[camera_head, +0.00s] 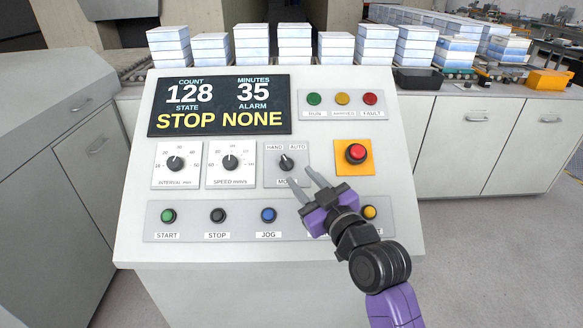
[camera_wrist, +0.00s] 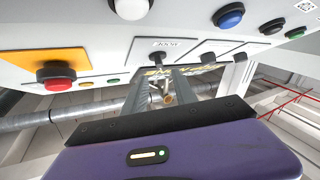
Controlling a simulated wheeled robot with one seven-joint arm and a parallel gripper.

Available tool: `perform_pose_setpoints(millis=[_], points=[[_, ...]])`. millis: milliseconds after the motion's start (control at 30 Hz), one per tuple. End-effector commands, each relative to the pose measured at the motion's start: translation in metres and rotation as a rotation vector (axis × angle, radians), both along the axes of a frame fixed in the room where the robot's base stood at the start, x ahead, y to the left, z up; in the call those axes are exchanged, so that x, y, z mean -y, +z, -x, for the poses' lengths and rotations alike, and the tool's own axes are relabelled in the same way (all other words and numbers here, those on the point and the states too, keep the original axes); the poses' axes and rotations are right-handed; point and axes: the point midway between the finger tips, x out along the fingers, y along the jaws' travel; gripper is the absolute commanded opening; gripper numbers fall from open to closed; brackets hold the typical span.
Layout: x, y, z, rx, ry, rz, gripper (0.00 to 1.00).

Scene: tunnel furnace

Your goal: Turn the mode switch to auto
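The mode switch (camera_head: 286,163) is a small dark knob on a light plate marked HAND on the left and AUTO on the right. Its pointer seems to lean up and slightly left, towards HAND, but it is small. The panel display reads STOP and NONE. My gripper (camera_head: 302,177) is open, with its two grey fingers apart and nothing seen between them. Its tips are just right of and below the knob in the head view. In the wrist view, the switch (camera_wrist: 162,57) appears dark near the tips of my gripper (camera_wrist: 161,69); I cannot tell whether they touch.
The red emergency button (camera_head: 356,152) on its yellow plate is close right of my fingers. The interval dial (camera_head: 175,163) and speed dial (camera_head: 230,162) are to the left. A button row, including the blue JOG button (camera_head: 268,215), runs below. My forearm covers part of this row.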

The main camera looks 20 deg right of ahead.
Motion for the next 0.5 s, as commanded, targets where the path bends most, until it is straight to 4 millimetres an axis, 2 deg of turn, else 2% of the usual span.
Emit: perform_pose_setpoints(millis=[500], points=[[-0.009,0.002,-0.067,0.003,0.000,0.003,0.34]])
